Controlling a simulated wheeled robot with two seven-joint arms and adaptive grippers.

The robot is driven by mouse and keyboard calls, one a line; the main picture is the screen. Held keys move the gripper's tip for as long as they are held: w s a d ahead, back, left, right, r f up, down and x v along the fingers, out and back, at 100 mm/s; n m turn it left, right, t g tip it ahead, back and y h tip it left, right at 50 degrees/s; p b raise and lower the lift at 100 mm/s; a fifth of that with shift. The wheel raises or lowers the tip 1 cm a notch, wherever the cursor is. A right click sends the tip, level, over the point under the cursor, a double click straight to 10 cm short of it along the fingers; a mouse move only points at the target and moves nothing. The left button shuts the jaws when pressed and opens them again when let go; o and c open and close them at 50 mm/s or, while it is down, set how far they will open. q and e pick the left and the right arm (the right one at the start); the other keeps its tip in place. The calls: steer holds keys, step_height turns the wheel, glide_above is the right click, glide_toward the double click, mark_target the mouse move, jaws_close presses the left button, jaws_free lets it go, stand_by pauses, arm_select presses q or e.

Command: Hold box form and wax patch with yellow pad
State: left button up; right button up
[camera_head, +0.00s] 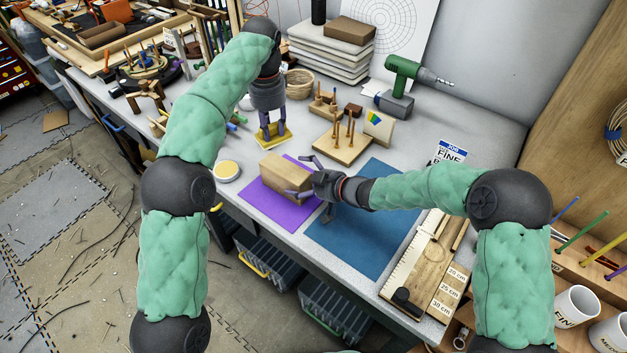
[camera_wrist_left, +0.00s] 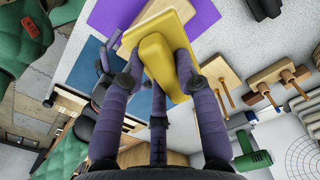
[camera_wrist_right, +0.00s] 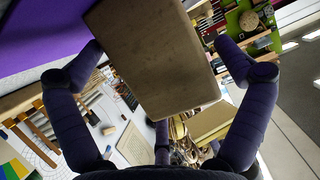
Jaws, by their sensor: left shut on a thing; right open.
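The wooden box form (camera_head: 284,180) lies on a purple mat (camera_head: 264,208). My right gripper (camera_head: 306,180) is at its right end, open, with a finger on each side; in the right wrist view the box form (camera_wrist_right: 155,62) lies between the spread fingers, and I cannot tell if they touch it. My left gripper (camera_head: 270,122) is shut on the yellow pad (camera_head: 279,139), behind the box form; the pad (camera_wrist_left: 160,55) also shows between its fingers in the left wrist view. A round tin with a yellow top (camera_head: 227,171), possibly wax, stands left of the mat.
A blue mat (camera_head: 350,240) lies right of the purple mat. A pegged wooden block (camera_head: 342,145), a card stand (camera_head: 377,130) and a green drill (camera_head: 405,72) stand behind. A ruler board (camera_head: 432,270) lies at the right front.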

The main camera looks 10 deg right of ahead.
steer(key=shift+x, duration=0.9)
steer(key=c, duration=1.1)
arm_select(q)
glide_above(276, 164)
steer(key=shift+s+f, duration=0.1)
steer(key=shift+f, duration=3.6)
